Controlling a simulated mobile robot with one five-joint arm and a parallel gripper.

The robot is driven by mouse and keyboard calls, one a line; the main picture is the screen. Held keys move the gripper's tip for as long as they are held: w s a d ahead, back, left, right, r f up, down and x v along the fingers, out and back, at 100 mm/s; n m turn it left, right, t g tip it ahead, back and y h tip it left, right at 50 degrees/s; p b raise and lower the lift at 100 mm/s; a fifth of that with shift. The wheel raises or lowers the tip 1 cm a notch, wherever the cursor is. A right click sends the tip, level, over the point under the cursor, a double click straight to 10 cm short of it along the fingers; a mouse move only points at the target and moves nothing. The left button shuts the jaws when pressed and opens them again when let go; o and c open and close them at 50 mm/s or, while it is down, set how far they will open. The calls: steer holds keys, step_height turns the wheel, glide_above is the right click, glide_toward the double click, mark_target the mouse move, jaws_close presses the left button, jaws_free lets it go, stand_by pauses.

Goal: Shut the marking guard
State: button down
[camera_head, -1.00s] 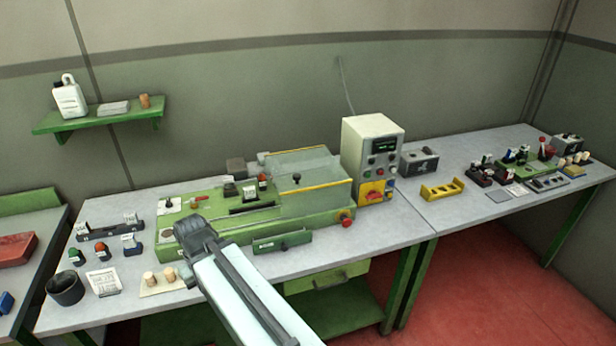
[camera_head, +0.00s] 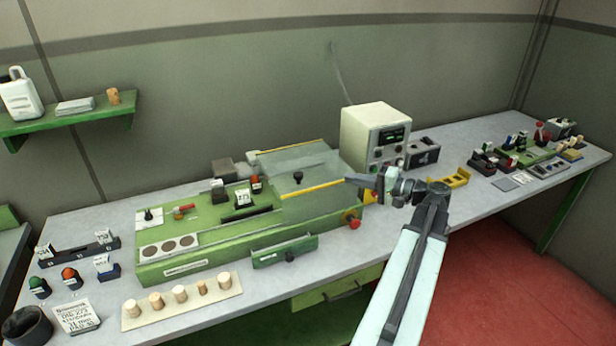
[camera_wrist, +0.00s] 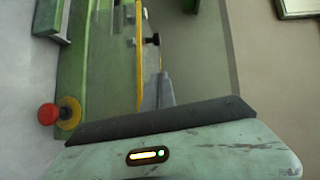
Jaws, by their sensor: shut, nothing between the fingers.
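The marking guard (camera_head: 318,172) is a clear cover with a yellow front edge (camera_head: 312,190) and a black knob (camera_head: 298,178). It stands over the right part of the green marking machine (camera_head: 160,268); the left part, with a numbered block and round recesses, is uncovered. My gripper (camera_head: 350,181) is shut and empty at the guard's right end, pointing left. In the wrist view my fingertips (camera_wrist: 162,78) are close to the yellow edge (camera_wrist: 138,50) and the knob (camera_wrist: 153,39). I cannot tell if they touch the guard.
A red stop button (camera_head: 354,224) sits on the machine's right front; it shows in the wrist view (camera_wrist: 47,114). A control box (camera_head: 370,130) stands behind my gripper.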

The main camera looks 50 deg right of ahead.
mark_target(313, 184)
steer(key=b+x, duration=0.1)
steer(key=x, duration=0.8)
steer(key=shift+r, duration=0.1)
steer(key=a, duration=0.1)
steer(key=w+a, duration=0.2)
steer(key=shift+w+f, duration=0.15)
steer(key=shift+f, duration=0.1)
steer(key=shift+w+a, duration=0.25)
